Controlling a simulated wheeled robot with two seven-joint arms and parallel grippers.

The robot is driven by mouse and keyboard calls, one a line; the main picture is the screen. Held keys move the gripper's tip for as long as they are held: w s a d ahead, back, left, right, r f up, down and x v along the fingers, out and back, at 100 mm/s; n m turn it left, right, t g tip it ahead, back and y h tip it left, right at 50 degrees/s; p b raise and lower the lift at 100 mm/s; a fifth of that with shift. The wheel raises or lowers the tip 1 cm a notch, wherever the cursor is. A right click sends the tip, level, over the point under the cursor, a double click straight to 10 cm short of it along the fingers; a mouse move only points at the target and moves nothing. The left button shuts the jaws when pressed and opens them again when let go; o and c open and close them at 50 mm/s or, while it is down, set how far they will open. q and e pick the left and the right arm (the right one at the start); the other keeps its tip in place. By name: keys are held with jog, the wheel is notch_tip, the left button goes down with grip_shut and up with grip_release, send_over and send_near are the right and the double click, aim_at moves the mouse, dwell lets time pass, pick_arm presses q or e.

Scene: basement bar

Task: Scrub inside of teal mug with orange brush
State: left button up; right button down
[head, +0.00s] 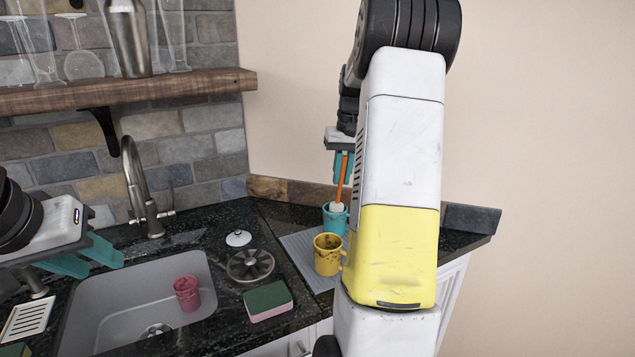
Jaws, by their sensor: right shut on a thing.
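The teal mug (334,221) stands upright on the ribbed drying mat, behind the yellow mug. The orange brush (343,181) hangs upright with its white head at the mug's mouth; the head's lower end looks to be just inside the rim, but its depth cannot be told. My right gripper (343,164) is shut on the brush's handle above the mug, partly hidden by my own arm. My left gripper (93,257) is open and empty, over the left part of the sink.
A dirty yellow mug (327,258) stands on the grey mat (300,247) in front of the teal mug. A pink cup (187,292) is in the sink (95,318). A green-pink sponge (267,301), a drain strainer (250,265) and a white lid (238,238) lie between. The faucet (137,185) rises behind.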

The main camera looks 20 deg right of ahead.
jog(key=shift+r, duration=4.4)
